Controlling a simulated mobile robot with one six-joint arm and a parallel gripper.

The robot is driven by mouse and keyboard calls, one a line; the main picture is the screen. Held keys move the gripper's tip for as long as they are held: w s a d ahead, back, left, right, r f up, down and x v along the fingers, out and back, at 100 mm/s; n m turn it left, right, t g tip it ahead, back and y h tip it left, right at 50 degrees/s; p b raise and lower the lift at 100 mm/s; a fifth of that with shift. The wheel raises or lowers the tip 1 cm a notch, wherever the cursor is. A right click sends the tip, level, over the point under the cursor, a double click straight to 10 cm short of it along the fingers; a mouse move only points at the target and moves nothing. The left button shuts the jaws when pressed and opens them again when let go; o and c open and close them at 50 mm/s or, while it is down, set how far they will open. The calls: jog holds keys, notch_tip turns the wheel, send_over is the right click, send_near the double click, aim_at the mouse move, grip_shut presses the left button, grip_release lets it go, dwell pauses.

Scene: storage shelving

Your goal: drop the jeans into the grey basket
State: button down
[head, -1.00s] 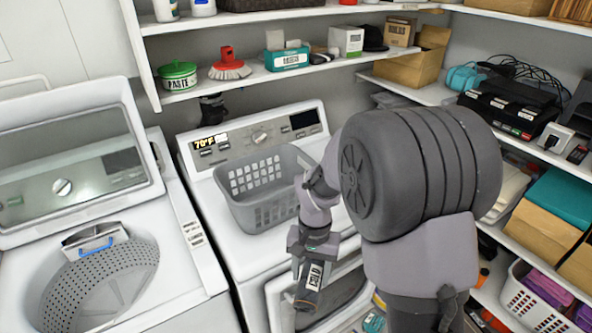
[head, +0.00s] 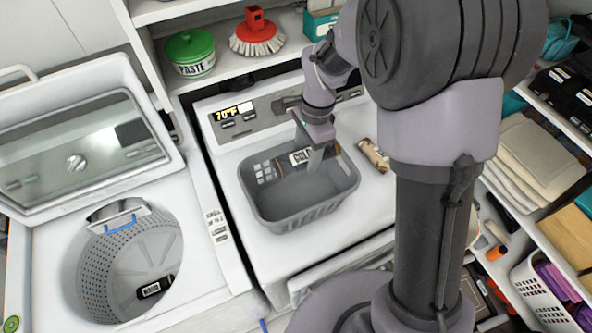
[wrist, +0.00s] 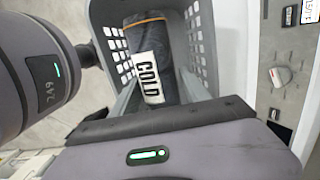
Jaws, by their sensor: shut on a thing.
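The jeans (head: 291,158) are a dark roll with an orange edge and a white COLD label. They also show in the wrist view (wrist: 146,42), between the basket walls. My gripper (head: 314,157) is shut on the jeans and points down over the back part of the grey basket. The grey basket (head: 308,212) stands upright on the white machine's top, and its visible floor is bare. Its slotted wall shows in the wrist view (wrist: 199,32). Whether the jeans touch the basket I cannot tell. My gripper hides part of the roll.
A brown roll (head: 374,154) lies on the machine top right of the basket. At left, an open washer drum (head: 150,245) holds a dark labelled item (head: 155,288). A shelf behind bears a green tin (head: 190,52) and a red brush (head: 256,35).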

jog(key=shift+s+f+b, duration=0.2)
jog(key=shift+f+b, duration=0.1)
jog(key=shift+f, duration=0.15)
jog(key=f+b, duration=0.1)
jog(key=f, duration=0.1)
jog(key=f+b, duration=0.2)
jog(key=shift+s+f, duration=0.2)
jog(key=shift+f, duration=0.15)
jog(key=shift+c, duration=2.3)
grip_release()
notch_tip(320, 180, up, 17)
jog(key=d+p, duration=0.2)
jog(key=shift+w+r+p, duration=0.15)
jog(key=shift+w+p, duration=0.15)
jog(key=shift+w, duration=0.1)
